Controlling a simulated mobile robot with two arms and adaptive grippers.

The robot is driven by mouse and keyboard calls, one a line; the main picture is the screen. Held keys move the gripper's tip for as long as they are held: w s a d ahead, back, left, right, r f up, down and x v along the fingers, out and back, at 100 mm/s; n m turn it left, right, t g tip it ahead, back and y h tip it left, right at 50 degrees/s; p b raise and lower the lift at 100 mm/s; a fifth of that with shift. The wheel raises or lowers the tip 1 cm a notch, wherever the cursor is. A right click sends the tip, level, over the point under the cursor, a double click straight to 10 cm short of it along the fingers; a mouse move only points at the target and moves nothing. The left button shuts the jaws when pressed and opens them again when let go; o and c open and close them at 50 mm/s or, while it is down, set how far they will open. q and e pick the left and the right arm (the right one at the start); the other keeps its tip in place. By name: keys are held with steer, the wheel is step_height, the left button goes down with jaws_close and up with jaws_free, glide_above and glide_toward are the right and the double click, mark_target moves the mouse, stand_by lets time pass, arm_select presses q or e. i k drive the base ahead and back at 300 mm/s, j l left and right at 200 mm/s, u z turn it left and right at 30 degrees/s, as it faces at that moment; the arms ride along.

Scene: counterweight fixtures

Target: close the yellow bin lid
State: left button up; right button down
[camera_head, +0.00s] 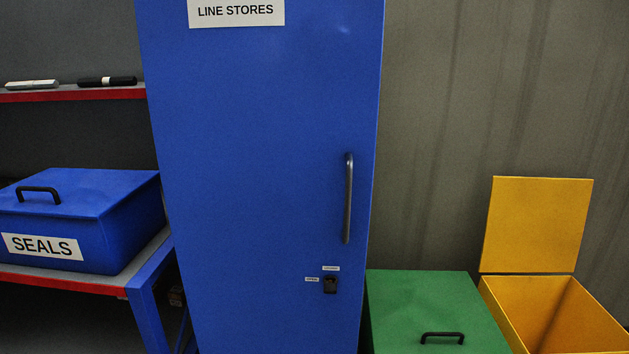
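The yellow bin (497,312) stands at the lower right, cut off by the bottom edge of the view. Its yellow lid (536,225) stands open, upright at the back of the bin near the wall. The part of the bin's inside that shows looks empty. Neither of my grippers is in view.
A green bin (415,301) with a shut lid and black handle is just left of the yellow bin. A tall blue cabinet (262,170) labelled LINE STORES stands shut in the middle. A blue SEALS box (100,228) sits on a shelf at left.

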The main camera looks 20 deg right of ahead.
mark_target(533, 224)
steer(key=l, duration=0.8)
steer(key=k+l+u, duration=0.1)
steer(key=l, duration=1.45)
steer(key=k+l+u, duration=0.1)
steer(key=l, duration=0.65)
